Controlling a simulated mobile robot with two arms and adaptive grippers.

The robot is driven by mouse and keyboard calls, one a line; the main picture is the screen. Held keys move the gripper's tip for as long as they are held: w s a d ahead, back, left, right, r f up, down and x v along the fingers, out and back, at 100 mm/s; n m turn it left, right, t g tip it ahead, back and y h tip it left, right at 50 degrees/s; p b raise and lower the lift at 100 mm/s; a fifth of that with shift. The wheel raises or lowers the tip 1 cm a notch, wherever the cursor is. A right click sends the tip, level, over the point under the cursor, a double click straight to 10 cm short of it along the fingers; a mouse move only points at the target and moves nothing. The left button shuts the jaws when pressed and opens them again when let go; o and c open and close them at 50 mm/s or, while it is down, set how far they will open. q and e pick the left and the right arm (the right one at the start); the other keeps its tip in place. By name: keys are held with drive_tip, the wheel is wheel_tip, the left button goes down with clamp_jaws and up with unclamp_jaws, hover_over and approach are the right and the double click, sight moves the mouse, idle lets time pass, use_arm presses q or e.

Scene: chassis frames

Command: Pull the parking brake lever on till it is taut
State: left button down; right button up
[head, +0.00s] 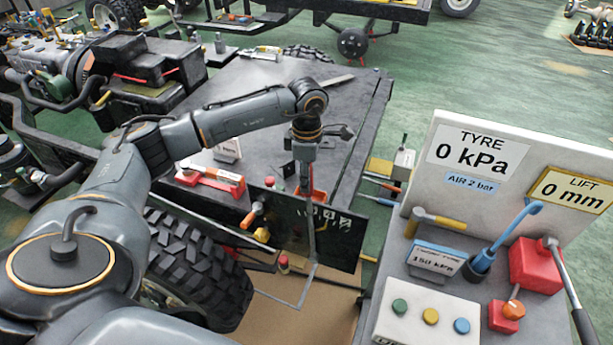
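My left arm reaches in from the left across the dark chassis deck. Its gripper (304,182) points down at the deck's near edge, above a dark panel (335,240) with small white markings. The fingers are small and seen edge-on, so I cannot tell whether they are open or touching something. A red part (318,196) shows just beside the fingertips. An orange-handled lever (251,216) sticks out left of the panel, apart from the gripper. A red lever-like part (222,178) lies on the deck with a white label. I cannot tell which is the parking brake lever. My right gripper is out of view.
A large black tyre (195,270) stands below the deck. A thin grey bent rod (305,290) hangs below the panel.

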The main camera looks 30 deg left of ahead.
use_arm(q)
drive_tip(key=shift+h, duration=0.7)
drive_tip(key=a+b, duration=0.1)
drive_tip(key=a, duration=0.1)
drive_tip(key=s+a+b, duration=0.1)
drive_tip(key=a, duration=0.1)
drive_tip(key=shift+f+b, duration=0.3)
drive_tip(key=c, duration=1.1)
unclamp_jaws()
drive_tip(key=shift+o, duration=0.2)
drive_tip(key=shift+r, duration=0.1)
wheel_tip(320, 180, up, 12)
drive_tip(key=a, duration=0.1)
drive_tip(key=shift+a, duration=0.15)
